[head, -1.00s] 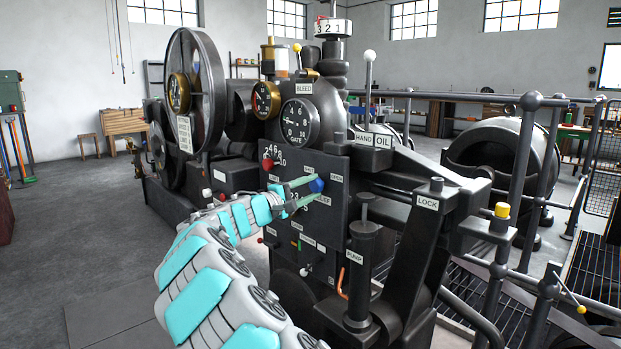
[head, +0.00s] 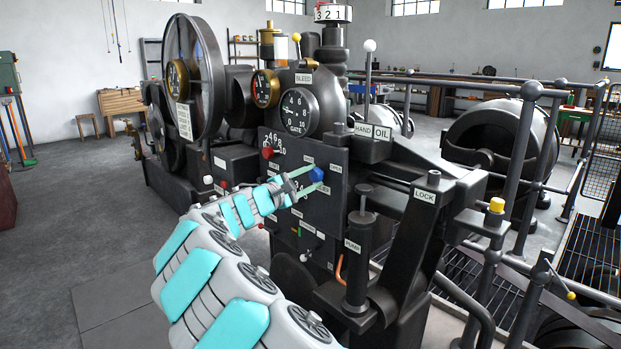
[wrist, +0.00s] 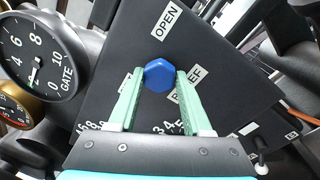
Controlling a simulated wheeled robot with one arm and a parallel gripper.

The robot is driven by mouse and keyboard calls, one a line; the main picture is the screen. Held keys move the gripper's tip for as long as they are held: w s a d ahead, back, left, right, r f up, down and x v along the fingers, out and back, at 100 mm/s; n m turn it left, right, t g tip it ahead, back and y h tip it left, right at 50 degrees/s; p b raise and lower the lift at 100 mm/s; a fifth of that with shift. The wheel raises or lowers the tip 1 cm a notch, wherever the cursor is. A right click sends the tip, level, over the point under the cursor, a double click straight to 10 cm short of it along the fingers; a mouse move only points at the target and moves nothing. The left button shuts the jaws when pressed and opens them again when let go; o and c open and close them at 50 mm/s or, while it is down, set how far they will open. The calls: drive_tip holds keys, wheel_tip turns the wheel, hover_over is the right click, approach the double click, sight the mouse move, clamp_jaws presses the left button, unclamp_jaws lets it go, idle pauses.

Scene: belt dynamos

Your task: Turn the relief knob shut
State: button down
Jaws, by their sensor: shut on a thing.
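The relief knob (head: 316,175) is a blue faceted knob on the dark upright panel (head: 335,160). It also shows in the wrist view (wrist: 159,75), between the fingertips. The label above it in the wrist view reads OPEN (wrist: 165,23); the label beside it is partly hidden and ends in "EF". My gripper (head: 308,180) reaches the panel from the left. Its two green fingers (wrist: 159,85) are shut on the knob, one on each side. A label near the knob's other side is mostly hidden behind a finger.
A red knob (head: 267,152) sits up and left on the panel. The GATE gauge (head: 298,112) is above. The pump cylinder (head: 360,255) and the LOCK lever (head: 415,240) stand to the right. Open floor (head: 60,240) lies to the left.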

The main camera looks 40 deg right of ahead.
drive_tip(key=shift+c, duration=1.7)
unclamp_jaws()
drive_tip(key=shift+a, duration=0.1)
drive_tip(key=a+b, duration=0.1)
drive_tip(key=a, duration=0.6)
drive_tip(key=shift+s+a+f, duration=0.35)
drive_tip(key=shift+s, duration=0.1)
